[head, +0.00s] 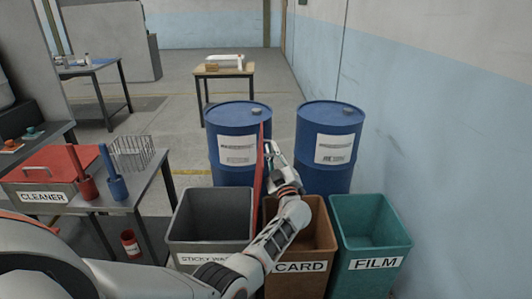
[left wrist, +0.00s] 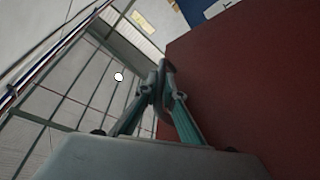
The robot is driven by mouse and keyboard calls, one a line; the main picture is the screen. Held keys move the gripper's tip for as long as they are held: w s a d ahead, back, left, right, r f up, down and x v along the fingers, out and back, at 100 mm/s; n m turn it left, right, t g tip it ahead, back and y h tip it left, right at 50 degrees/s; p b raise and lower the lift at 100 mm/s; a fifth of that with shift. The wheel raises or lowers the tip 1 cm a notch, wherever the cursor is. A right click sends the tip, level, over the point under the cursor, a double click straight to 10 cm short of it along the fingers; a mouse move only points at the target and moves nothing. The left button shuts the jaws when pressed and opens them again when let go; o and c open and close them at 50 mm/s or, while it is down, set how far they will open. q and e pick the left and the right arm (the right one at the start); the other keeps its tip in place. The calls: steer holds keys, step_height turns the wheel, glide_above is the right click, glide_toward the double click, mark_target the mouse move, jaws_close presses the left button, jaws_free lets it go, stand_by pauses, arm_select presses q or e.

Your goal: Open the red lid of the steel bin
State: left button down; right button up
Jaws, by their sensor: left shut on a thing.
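The grey steel bin (head: 210,212) labelled "STICKY WA…" stands on the floor with its top open. Its red lid (head: 259,175) stands upright, nearly edge-on, along the bin's right side, next to the brown bin. In the left wrist view the lid (left wrist: 240,90) is a broad dark red panel on the right. My left gripper (head: 270,149) is at the lid's right face, high up. Its fingers (left wrist: 161,78) are closed together on a small dark part beside the panel, probably the lid's handle; the grip is partly hidden. My right gripper is out of view.
A brown CARD bin (head: 321,237) and a teal FILM bin (head: 384,225) stand to the right. Two blue drums (head: 239,126) are behind. A table at left holds a red-lidded CLEANER box (head: 45,165), red and blue holders and a wire basket (head: 131,154).

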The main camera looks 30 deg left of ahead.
arm_select(q)
steer(key=shift+w+d+f, duration=0.1)
steer(key=shift+d, duration=0.05)
steer(key=c, duration=2.4)
jaws_free()
steer(key=shift+c, duration=0.2)
steer(key=v, duration=0.7)
steer(key=shift+d, duration=0.2)
steer(key=shift+s+f, duration=0.1)
steer(key=shift+s, duration=0.15)
